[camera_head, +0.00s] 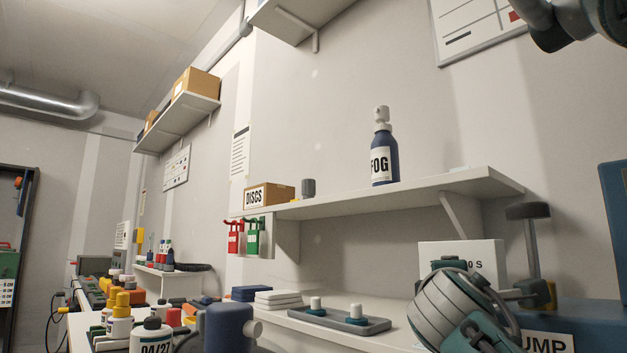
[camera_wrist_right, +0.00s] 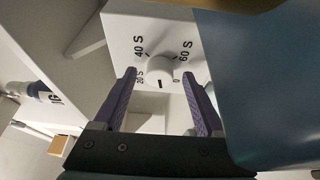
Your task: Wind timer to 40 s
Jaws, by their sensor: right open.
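The timer is a white box (camera_head: 462,251) on the bench at right in the head view, its front mostly hidden behind my right arm. A short dark mark on the knob points down in that picture, between 20 S and 0. My right gripper (camera_wrist_right: 160,77) is open, its purple fingers on either side of the knob with gaps. I cannot tell how far the fingertips are from the face. My left gripper is not in view.
A blue machine labelled PUMP (camera_head: 585,325) stands close to the timer on the right. A grey tray (camera_head: 365,327) with two white-topped pieces lies to its left. A shelf (camera_head: 430,194) above holds a FOG bottle (camera_head: 382,150). Bottles crowd the left bench.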

